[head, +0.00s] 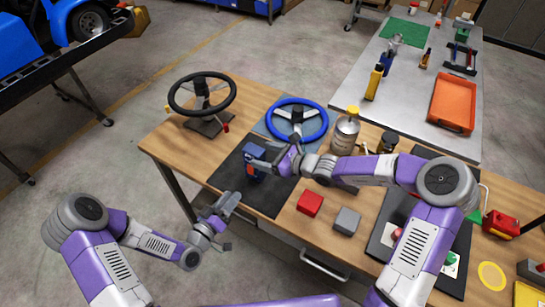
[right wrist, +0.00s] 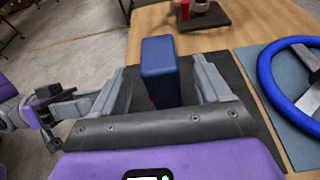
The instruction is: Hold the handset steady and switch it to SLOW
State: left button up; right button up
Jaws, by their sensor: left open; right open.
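The blue handset (head: 252,158) stands upright on the dark mat (head: 262,196) on the wooden bench. My right gripper (head: 262,164) is open at the handset. In the right wrist view the handset (right wrist: 161,70) stands between the spread fingers of my right gripper (right wrist: 158,90), with gaps to both fingers. Its switch and any SLOW marking cannot be made out. My left gripper (head: 222,212) is open and empty, lower left of the handset, near the bench's front edge. It also shows at the left of the right wrist view (right wrist: 58,112).
A blue steering wheel (head: 297,103) stands behind the handset, and a black steering wheel (head: 202,82) stands to the left. A red block (head: 310,203) and a grey block (head: 346,221) lie right of the mat. A metal can (head: 345,133) stands behind my right forearm.

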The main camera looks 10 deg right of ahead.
aim_at(254, 153)
jog(key=x, duration=0.4)
jog(key=shift+w+a+f, duration=0.15)
jog(key=shift+w+a, duration=0.05)
jog(key=shift+a, duration=0.1)
